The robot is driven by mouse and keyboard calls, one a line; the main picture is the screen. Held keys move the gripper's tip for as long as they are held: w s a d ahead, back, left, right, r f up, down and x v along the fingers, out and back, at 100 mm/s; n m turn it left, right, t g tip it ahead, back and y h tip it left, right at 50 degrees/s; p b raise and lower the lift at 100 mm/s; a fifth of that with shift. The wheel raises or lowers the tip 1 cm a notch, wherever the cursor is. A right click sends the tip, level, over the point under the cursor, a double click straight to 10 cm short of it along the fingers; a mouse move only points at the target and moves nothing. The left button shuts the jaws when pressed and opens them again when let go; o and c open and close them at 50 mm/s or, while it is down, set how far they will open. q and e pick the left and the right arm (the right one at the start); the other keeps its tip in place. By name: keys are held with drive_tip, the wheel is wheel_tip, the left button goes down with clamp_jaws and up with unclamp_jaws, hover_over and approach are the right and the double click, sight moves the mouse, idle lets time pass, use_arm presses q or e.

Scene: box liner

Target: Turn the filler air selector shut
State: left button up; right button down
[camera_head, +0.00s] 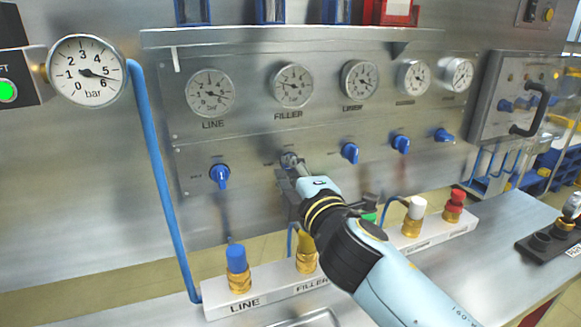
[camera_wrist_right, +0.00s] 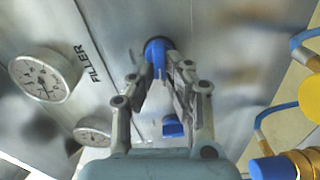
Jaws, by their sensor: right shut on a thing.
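The filler air selector is a blue knob (camera_wrist_right: 158,52) on a steel panel, with its handle between my right fingertips in the right wrist view. My right gripper (camera_wrist_right: 162,72) is shut on that handle. In the head view my right gripper (camera_head: 291,170) reaches the panel below the FILLER gauge (camera_head: 292,86) and hides most of the selector. The gauge also shows in the right wrist view (camera_wrist_right: 45,73), beside the FILLER label. The exact angle of the handle is hard to read. My left gripper is not in view.
Other blue selectors stand left (camera_head: 220,175) and right (camera_head: 349,152) of my gripper. Below is a white manifold (camera_head: 275,297) with capped brass fittings. A blue hose (camera_head: 158,180) runs down at the left. A steel box with a black handle (camera_head: 530,110) is at the right.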

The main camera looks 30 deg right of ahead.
drive_tip(key=shift+f+n, duration=0.15)
drive_tip(key=shift+n, duration=0.45)
drive_tip(key=c, duration=1.4)
unclamp_jaws()
drive_tip(key=shift+o, duration=0.2)
drive_tip(key=shift+s, duration=0.1)
drive_tip(key=v, duration=1.2)
drive_tip(key=shift+a+n, duration=0.1)
drive_tip(key=shift+n, duration=0.2)
